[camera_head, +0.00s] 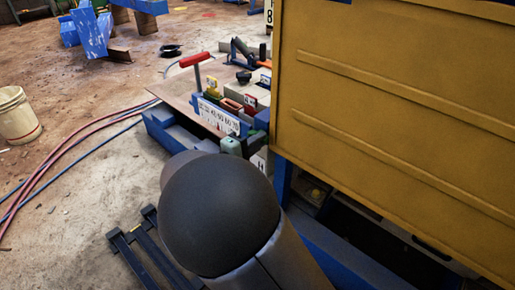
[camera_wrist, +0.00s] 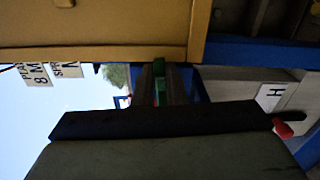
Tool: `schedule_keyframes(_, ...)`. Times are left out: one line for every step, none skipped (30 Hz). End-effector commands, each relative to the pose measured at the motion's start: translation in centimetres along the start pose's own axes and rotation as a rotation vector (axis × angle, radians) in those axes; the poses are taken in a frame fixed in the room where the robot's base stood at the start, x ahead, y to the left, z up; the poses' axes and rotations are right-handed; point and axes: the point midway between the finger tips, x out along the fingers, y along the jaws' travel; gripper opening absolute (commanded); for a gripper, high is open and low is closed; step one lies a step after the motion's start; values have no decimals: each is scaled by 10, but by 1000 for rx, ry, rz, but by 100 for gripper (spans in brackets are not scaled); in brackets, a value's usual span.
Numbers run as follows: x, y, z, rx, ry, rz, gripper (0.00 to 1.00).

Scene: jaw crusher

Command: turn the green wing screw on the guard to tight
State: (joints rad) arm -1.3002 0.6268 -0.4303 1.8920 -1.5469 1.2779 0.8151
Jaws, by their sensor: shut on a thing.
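The green wing screw (camera_wrist: 159,67) shows in the wrist view as a small green piece at the lower edge of the yellow guard (camera_wrist: 100,30). My gripper (camera_wrist: 160,82) has its two dark fingers on either side of the screw and is shut on it. The fingers hide much of the screw, so its angle and tightness cannot be told. In the head view the yellow guard (camera_head: 390,110) fills the right side. There my own dark arm blocks much of the view toward the gripper, and the screw cannot be made out clearly.
In the head view, a blue-edged bench with a numbered scale (camera_head: 218,117) and a red T-handle (camera_head: 194,60) stands left of the guard. Hoses (camera_head: 75,150) cross the floor near a white bucket (camera_head: 17,115). A black frame (camera_head: 145,250) lies at lower left.

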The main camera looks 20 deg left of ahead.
Motion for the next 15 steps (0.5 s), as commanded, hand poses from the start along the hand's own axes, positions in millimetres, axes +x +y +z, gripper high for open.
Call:
schedule_keyframes(0,-4,-1,23,1,-2,0)
schedule_keyframes(-1,-4,-1,34,1,-2,0)
schedule_keyframes(-1,-4,-1,49,1,-2,0)
schedule_keyframes(-1,-4,-1,59,1,-2,0)
schedule_keyframes(-1,-4,-1,68,1,-2,0)
schedule_keyframes(-1,-4,-1,77,1,-2,0)
schedule_keyframes(-1,-4,-1,83,1,-2,0)
schedule_keyframes(-1,-3,-1,88,1,-2,0)
schedule_keyframes(-1,-3,0,94,1,-2,0)
schedule_keyframes(-1,-3,0,98,1,-2,0)
schedule_keyframes(-1,-3,0,101,1,-2,0)
schedule_keyframes(-1,-3,0,103,1,-2,0)
schedule_keyframes(-1,-3,0,104,1,-2,0)
schedule_keyframes(-1,-2,0,105,1,-2,0)
schedule_keyframes(-1,-2,0,106,1,-2,0)
